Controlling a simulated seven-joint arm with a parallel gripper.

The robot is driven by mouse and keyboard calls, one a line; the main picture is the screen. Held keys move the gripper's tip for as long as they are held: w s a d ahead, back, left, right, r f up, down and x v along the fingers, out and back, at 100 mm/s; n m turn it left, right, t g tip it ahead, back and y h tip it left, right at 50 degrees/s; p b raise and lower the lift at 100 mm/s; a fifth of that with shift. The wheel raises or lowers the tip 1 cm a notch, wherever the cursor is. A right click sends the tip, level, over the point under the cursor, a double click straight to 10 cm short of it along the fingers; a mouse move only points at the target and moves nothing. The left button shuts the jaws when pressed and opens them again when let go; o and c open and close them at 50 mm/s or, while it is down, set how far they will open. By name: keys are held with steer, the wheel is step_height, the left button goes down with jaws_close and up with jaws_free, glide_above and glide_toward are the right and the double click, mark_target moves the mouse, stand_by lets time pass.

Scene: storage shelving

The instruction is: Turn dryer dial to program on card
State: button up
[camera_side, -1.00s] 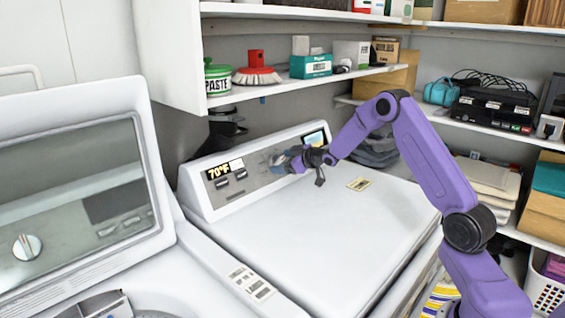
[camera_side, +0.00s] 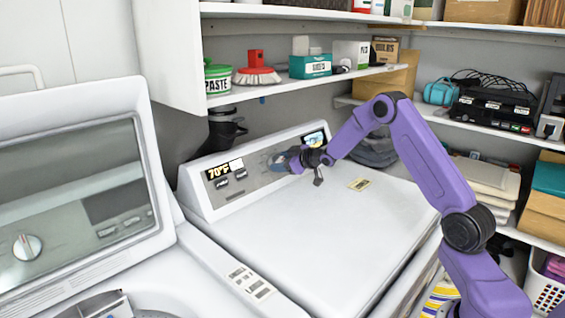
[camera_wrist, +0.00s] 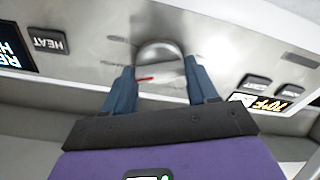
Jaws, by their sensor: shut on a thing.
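The white dryer (camera_side: 320,230) has a sloped grey control panel (camera_side: 245,186) along its back. The round silver dial (camera_wrist: 160,52) is on that panel, with a red mark low on its face in the wrist view. My gripper (camera_side: 280,161) reaches the panel from the right. In the wrist view its two blue fingers (camera_wrist: 161,76) stand on either side of the dial and are shut on it. In the side view the fingers mostly hide the dial.
A display (camera_side: 218,171) reading 70°F and buttons sit left of the dial in the side view. A HEAT button (camera_wrist: 47,39) shows in the wrist view. A shelf (camera_side: 310,84) with tins and a brush hangs above. The dryer top is otherwise clear.

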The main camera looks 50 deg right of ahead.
steer(key=n, duration=0.7)
steer(key=shift+n+y, duration=0.3)
steer(key=shift+n, duration=0.1)
steer(key=n, duration=0.3)
steer(key=shift+a+n+g, duration=0.1)
steer(key=shift+n+g, duration=0.2)
steer(key=n, duration=0.4)
steer(key=shift+w+n, duration=0.1)
steer(key=shift+n, duration=0.2)
steer(key=n, duration=0.5)
steer(key=shift+g, duration=0.4)
steer(key=n, duration=0.5)
steer(key=shift+n, duration=0.4)
